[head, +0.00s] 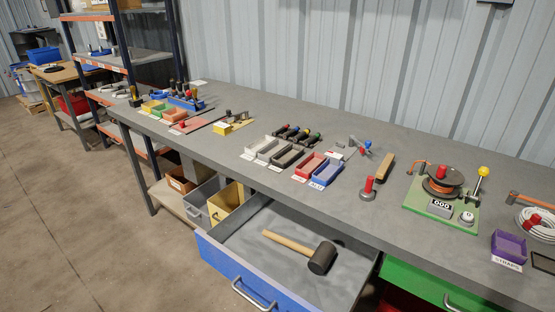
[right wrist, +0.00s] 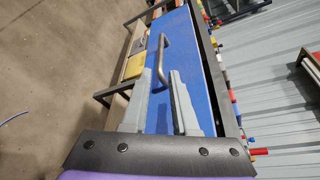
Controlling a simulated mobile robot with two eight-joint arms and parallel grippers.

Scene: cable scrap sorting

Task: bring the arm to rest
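My right gripper (right wrist: 161,72) shows only in the right wrist view. Its two grey fingers stand apart with nothing held between them. Beyond the fingertips is the blue drawer front (right wrist: 194,80) with its grey bar handle (right wrist: 166,55). Whether a fingertip touches the handle I cannot tell. In the head view the blue drawer (head: 232,272) is pulled out below the workbench, and a mallet (head: 322,257) with a wooden handle and black head lies in it. Neither arm and neither gripper shows in the head view.
A green drawer front (head: 430,288) is right of the blue one. Bins stand under the bench. The floor at left (head: 60,220) is clear.

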